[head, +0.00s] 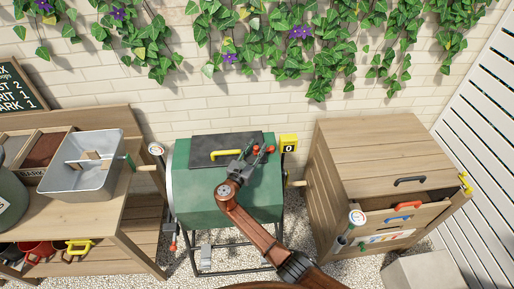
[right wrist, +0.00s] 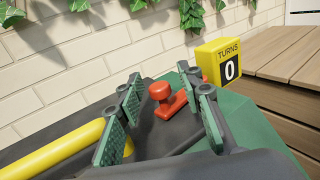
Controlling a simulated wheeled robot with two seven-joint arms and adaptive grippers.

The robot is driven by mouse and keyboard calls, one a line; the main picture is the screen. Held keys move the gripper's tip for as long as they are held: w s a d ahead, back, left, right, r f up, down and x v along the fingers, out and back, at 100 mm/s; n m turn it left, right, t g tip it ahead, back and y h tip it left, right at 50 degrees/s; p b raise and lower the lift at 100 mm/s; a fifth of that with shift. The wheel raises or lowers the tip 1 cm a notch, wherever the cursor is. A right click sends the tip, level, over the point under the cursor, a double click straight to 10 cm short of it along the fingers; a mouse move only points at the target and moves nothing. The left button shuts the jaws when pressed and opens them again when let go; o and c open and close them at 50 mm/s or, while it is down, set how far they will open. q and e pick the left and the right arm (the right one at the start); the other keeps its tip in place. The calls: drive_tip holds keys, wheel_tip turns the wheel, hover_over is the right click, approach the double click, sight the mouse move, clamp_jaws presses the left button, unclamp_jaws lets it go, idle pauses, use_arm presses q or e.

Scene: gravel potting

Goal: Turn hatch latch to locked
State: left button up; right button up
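The green drum (head: 200,209) stands in a dark frame, with a dark grey hatch (head: 208,143) on top and a yellow bar handle (head: 226,154) on the hatch. The red hatch latch (right wrist: 160,91) has a round knob and a short flat arm, and lies by the hatch's right end. It shows small in the head view (head: 270,149), partly behind my gripper. My right gripper (right wrist: 164,118) is open, its green-padded fingers on either side of the knob's line, apart from it. It also shows over the hatch in the head view (head: 256,156). My left gripper is in neither view.
A yellow turns counter (head: 288,143) reading 0 stands right of the latch. A wooden cabinet (head: 375,150) with an open drawer is at the right. A bench with a grey metal tub (head: 82,181) is at the left. A brick wall (right wrist: 80,60) rises close behind the drum.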

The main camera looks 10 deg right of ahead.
drive_tip(key=shift+v, duration=4)
